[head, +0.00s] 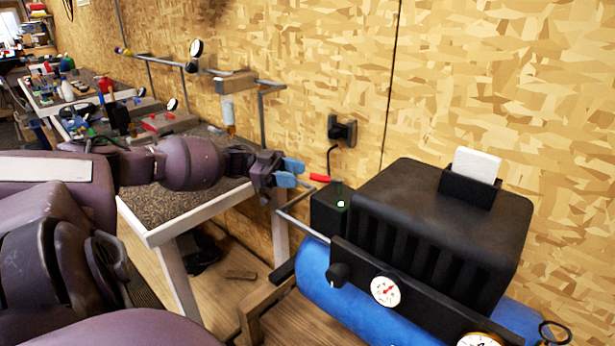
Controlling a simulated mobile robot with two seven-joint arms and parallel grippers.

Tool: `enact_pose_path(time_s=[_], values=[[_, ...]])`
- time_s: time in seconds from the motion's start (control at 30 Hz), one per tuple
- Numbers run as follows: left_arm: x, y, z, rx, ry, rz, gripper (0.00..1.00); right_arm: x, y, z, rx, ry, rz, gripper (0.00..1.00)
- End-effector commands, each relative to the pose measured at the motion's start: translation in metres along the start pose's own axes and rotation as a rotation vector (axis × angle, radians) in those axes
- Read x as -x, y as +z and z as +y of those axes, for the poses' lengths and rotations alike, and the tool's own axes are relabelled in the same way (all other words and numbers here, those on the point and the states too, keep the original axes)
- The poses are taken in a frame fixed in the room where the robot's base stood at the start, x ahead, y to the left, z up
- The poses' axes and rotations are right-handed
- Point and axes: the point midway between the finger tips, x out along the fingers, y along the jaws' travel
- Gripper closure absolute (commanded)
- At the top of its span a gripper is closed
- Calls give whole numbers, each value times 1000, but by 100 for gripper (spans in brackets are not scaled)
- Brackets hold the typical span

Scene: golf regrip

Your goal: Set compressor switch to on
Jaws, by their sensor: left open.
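The compressor (440,215) stands at the right, with a black ribbed housing over a blue tank (345,300). A small black box (328,215) sits at its left end. A red lever-like piece (319,178), which looks like the switch, shows above this box, and a small green light or button (340,204) is on the box top. My left gripper (291,172) has blue fingertips, is open and empty, and points at the red piece from just left of it. A small gap shows between them in the picture; the depth is unclear. My right gripper is out of view.
A wall outlet with a plug (342,130) and cord is behind the gripper. A workbench (205,205) with tools lies under my left arm. Gauges (385,291) and a black knob (338,274) are on the compressor's front. A card holder (470,185) stands on its top.

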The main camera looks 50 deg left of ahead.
Motion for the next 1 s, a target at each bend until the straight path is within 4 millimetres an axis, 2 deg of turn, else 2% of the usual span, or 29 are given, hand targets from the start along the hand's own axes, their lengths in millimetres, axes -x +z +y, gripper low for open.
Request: enact_pose_path(time_s=[0.1,0.3,0.5,0.73,0.77,0.87,1.0], values=[[23,1,0,0,-1,-3,57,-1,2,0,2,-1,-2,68],[49,1,0,-1,-1,-1,57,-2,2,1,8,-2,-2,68],[59,0,0,-2,0,1,57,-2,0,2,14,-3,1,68],[60,-1,0,-2,1,1,57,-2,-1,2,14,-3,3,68],[60,-1,0,-2,1,1,58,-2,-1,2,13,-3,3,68],[58,0,0,-3,-4,3,74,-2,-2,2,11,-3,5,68],[42,4,-1,-16,-44,14,95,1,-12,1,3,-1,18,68]])
